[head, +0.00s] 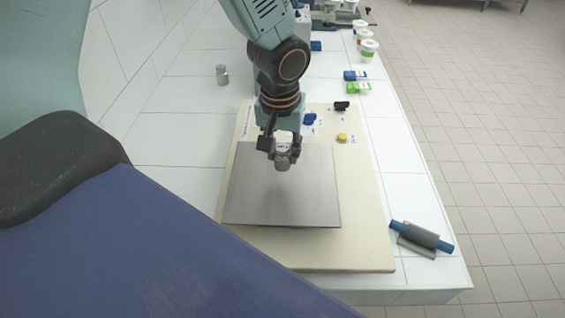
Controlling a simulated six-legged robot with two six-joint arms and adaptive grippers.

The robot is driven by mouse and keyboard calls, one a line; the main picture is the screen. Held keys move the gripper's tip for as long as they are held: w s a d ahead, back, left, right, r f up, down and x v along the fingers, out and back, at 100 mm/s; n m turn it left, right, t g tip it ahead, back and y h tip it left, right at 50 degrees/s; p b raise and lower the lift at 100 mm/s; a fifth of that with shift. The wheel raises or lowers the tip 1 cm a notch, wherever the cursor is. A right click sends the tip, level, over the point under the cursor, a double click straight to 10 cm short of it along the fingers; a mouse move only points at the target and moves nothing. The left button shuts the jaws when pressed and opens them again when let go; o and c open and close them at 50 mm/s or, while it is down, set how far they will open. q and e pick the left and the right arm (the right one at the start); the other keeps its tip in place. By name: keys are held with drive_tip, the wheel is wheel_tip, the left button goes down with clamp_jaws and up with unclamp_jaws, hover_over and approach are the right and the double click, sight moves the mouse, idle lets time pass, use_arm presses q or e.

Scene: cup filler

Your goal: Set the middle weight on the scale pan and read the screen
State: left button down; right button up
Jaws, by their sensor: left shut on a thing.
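A square steel scale pan (285,205) sits on a cream board in the middle of the head view. My left gripper (282,152) is over the far part of the pan, pointing down. It is shut on a small grey metal weight (283,163). I cannot tell whether the weight touches the pan. I cannot make out a screen with a reading. My right gripper is not in view.
The cream board (350,240) carries a yellow button (342,138) and small blue and black parts behind the pan. Blue and green blocks and white cups (368,50) line the counter's right side. A tiled wall bounds the left.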

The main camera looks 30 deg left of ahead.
sight(283, 163)
use_arm(q)
drive_tip(key=shift+d+f, duration=0.15)
drive_tip(key=shift+f, duration=0.45)
wheel_tip(283, 163, down, 3)
drive_tip(key=shift+s+r+b, duration=0.1)
drive_tip(key=shift+b, duration=0.25)
drive_tip(key=shift+w, duration=0.2)
drive_tip(key=shift+f, duration=0.2)
drive_tip(key=c, duration=1.2)
unclamp_jaws()
drive_tip(key=shift+s+r, duration=0.1)
drive_tip(key=shift+s, duration=0.05)
drive_tip(key=shift+o, duration=1.2)
